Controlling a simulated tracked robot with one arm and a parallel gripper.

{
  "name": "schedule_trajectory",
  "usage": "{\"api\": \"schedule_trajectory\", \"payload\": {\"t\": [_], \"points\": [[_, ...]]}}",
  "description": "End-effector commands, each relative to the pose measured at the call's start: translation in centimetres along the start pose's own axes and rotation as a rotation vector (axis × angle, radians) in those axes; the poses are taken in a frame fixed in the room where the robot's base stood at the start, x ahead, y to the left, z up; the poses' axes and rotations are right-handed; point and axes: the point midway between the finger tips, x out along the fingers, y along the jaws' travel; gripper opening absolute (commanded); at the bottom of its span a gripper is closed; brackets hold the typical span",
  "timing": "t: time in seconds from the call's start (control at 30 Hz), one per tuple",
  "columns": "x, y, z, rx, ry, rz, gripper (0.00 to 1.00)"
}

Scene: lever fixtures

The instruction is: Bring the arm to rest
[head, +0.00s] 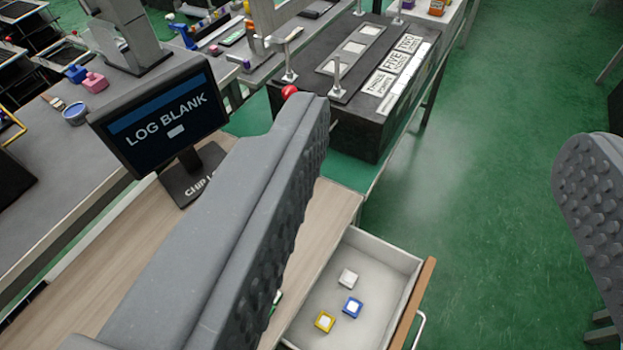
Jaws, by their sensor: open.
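My gripper (440,185) is open, with its two grey studded fingers wide apart. The left finger crosses the middle of the head view, and the right finger shows at the right edge. Nothing is between the fingers; green floor and part of a drawer show through the gap. The left finger hides part of the wooden desk. I cannot tell how far the fingers are from the furniture below.
An open drawer (408,287) holds white, blue and yellow blocks. A monitor (160,117) reading "LOG BLANK" stands on the wooden desk (115,248). A black box with levers (390,118) stands behind. Green floor (490,190) is clear at right.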

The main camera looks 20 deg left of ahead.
Motion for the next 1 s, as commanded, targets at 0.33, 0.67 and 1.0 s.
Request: {"api": "schedule_trajectory", "payload": {"t": [0.33, 0.67, 1.0], "points": [[-0.1, 0.0, -0.3, 0.0, 0.001, 0.0, 0.59], [-1.1, 0.0, -5.0, 0.0, 0.001, 0.0, 0.59], [-1.2, 0.0, -5.5, 0.0, 0.0, 0.0, 0.37]]}}
